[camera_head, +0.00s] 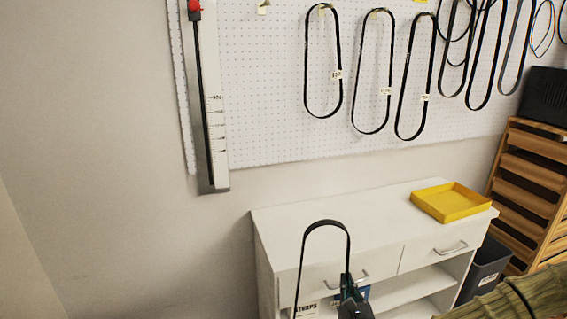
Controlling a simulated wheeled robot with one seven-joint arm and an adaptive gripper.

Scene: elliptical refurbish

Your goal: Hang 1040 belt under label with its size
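A black belt loop (325,223) stands upright at the bottom centre, in front of the white cabinet. My gripper (350,292) is at the belt's right side, low in the picture, and appears closed around that strand. The lower end of the belt is out of view, and no size can be read on it. Several black belts, such as one (308,60) at the left of the row, hang on the white pegboard (260,120). Some carry small white tags too small to read. An empty hook (264,8) is at the top, left of the belts.
A measuring board (217,150) with a red knob (194,6) hangs at the pegboard's left edge. A yellow tray (451,203) sits on the white cabinet (320,222), whose top is otherwise clear. A dark bin (484,270) and a wooden rack (530,185) stand at the right.

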